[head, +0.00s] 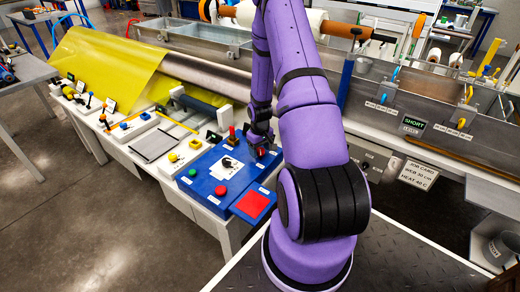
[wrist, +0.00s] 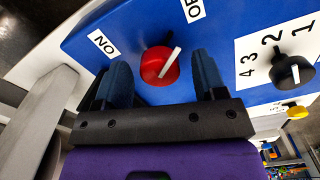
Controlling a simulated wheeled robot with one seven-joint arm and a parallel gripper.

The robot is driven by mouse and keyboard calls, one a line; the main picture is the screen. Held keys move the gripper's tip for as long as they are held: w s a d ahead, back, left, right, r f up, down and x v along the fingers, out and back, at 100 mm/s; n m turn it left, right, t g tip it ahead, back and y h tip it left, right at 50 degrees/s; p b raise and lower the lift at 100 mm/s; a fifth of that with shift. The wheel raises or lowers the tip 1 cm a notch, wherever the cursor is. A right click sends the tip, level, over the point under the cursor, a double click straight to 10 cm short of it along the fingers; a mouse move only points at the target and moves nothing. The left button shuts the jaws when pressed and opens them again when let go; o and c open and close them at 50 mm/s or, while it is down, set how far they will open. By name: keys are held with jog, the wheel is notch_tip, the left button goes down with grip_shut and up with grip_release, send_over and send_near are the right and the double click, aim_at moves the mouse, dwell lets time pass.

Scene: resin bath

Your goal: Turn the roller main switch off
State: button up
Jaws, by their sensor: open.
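The roller main switch looks to be the red round knob (wrist: 153,69) with a white pointer bar, on a blue panel (wrist: 225,45). Its bar slants up and right, toward a partly cut-off label (wrist: 194,8) that seems to begin "OF". An "ON" label (wrist: 103,43), seen upside down, lies to its upper left. My gripper (wrist: 163,72) is open, with one dark blue finger on each side of the knob. I cannot tell whether a finger touches it. In the head view my gripper (head: 264,148) is over the panel's far right part, where the arm partly hides the knob.
A black selector knob (wrist: 287,70) with numbers sits right of the red knob in the wrist view. The panel also has a red lever (head: 232,136), a green button (head: 193,172) and a red button (head: 220,190). A yellow sheet (head: 105,65) lies at the left.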

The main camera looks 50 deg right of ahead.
aim_at(260, 150)
jog(key=shift+r, duration=0.1)
notch_tip(260, 150, up, 11)
jog(key=shift+f, duration=0.2)
dwell(0.8)
